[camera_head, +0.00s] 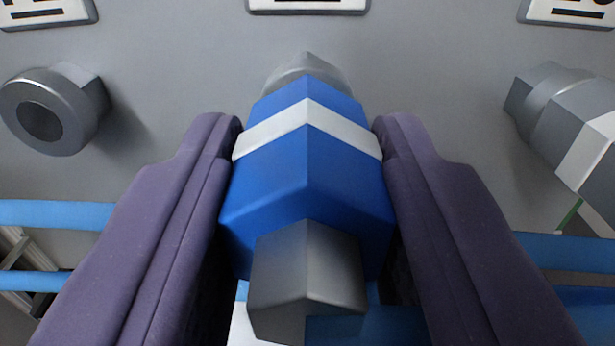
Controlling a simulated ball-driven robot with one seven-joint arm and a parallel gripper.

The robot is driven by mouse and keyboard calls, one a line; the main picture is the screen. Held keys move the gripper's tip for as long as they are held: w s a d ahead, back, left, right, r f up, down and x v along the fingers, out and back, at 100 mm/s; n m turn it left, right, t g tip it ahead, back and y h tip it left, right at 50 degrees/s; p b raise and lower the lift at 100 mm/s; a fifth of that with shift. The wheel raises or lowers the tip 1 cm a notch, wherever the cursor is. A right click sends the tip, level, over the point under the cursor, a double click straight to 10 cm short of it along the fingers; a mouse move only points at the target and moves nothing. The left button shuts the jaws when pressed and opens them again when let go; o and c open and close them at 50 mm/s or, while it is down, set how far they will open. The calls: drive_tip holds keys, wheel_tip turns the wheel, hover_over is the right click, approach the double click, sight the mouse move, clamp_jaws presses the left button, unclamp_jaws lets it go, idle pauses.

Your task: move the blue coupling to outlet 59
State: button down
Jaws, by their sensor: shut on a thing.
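The blue coupling (308,190) is a hexagonal blue body with a white band and a dark grey hexagonal end facing me. It sits in the middle of the view between the two purple fingers of my gripper (308,155), which are shut on its sides. Its far end meets a grey round fitting (306,66) on the grey wall. I cannot tell whether it is seated on that fitting or just in front of it. Label plates show along the top edge, cut off, so no outlet number is readable.
A bare grey outlet (55,110) with an open bore stands out of the wall (430,70) at left. At right another outlet carries a grey and white hexagonal fitting (575,125). Blue horizontal tubes (55,214) run below on both sides.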

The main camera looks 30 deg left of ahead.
drive_tip(key=shift+w+a, duration=0.25)
drive_tip(key=shift+w, duration=0.1)
drive_tip(key=c, duration=0.6)
unclamp_jaws()
drive_tip(key=v, duration=0.7)
drive_tip(key=shift+s+d+b, duration=0.25)
drive_tip(key=shift+s+b, duration=0.05)
drive_tip(key=shift+b, duration=0.05)
drive_tip(key=shift+f, duration=0.1)
